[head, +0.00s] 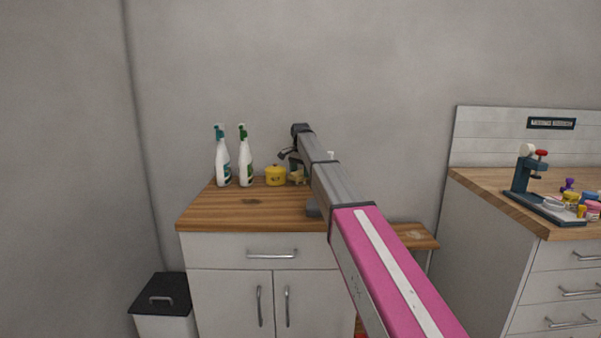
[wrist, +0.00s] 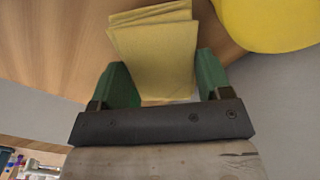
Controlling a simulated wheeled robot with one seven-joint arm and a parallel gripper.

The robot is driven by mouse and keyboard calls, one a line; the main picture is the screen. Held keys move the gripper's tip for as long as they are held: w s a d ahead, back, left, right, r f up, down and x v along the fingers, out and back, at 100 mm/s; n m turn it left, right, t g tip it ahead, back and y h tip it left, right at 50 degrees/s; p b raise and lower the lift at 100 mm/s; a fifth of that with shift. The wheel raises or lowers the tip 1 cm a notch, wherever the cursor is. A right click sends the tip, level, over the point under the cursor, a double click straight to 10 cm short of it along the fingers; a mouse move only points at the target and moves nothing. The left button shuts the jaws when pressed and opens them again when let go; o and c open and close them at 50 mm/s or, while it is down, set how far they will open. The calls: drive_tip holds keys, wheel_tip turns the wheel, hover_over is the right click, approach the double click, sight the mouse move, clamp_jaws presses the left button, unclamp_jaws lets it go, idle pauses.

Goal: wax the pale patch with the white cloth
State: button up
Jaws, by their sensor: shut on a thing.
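My gripper (wrist: 163,72) is shut on a folded yellow cloth (wrist: 155,45), which lies between its green fingers in the wrist view. A thin pale edge shows at the cloth's lower end. The cloth looks yellow, and I see no clearly white cloth. In the head view my gripper (head: 289,155) is over the back of the wooden counter, beside a yellow tin (head: 275,176); part of the cloth (head: 297,177) shows below it. A pale patch (head: 414,235) shows on the lower wooden top at the right of the counter. My arm hides part of the counter.
Two white spray bottles (head: 222,163) (head: 245,165) stand left of the tin. The wooden counter (head: 215,214) is clear in front, with a small dark mark (head: 251,201). A black-lidded bin (head: 160,291) stands at left. Another counter (head: 500,185) at right holds a press (head: 522,172).

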sight(300, 172)
idle(0.6)
drive_tip(key=shift+r, duration=3.45)
